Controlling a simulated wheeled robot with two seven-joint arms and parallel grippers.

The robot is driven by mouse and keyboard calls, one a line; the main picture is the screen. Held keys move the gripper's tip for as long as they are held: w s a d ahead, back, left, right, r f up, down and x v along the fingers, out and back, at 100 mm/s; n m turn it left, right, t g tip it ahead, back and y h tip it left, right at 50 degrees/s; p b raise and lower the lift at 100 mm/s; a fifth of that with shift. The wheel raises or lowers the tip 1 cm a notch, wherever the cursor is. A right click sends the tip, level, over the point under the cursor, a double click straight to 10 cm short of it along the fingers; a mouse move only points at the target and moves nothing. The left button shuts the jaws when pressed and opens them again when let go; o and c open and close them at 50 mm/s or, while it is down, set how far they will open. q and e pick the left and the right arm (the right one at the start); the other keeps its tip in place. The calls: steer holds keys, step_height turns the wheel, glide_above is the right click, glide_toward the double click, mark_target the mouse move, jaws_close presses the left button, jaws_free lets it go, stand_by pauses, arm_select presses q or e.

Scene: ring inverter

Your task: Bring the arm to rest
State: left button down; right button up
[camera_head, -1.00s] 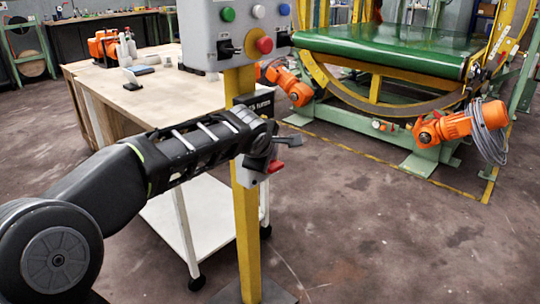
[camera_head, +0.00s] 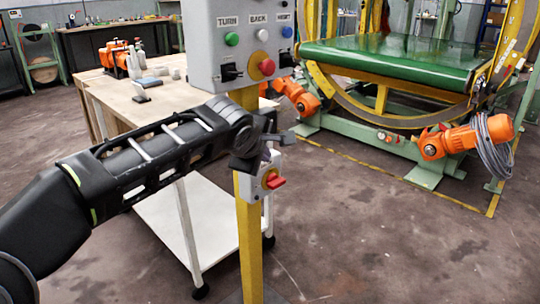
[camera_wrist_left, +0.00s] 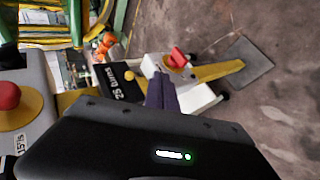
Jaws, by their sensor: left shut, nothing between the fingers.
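My left arm reaches in from the left in the head view. Its gripper (camera_head: 284,139) is shut and empty, in front of the yellow post (camera_head: 248,240). It is below the grey control box (camera_head: 240,45) and just above a small box with a red switch (camera_head: 272,181). In the left wrist view the closed dark fingers (camera_wrist_left: 160,93) point toward the red switch (camera_wrist_left: 178,58); I cannot tell the exact gap. My right gripper is not in view.
The control box carries a red stop button (camera_head: 266,66) close above my gripper. The green ring machine (camera_head: 400,60) with orange motors (camera_head: 465,136) is at right. Floor at lower right is clear.

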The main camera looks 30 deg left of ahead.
arm_select(q)
steer(key=shift+v, duration=0.9)
steer(key=shift+f, duration=0.1)
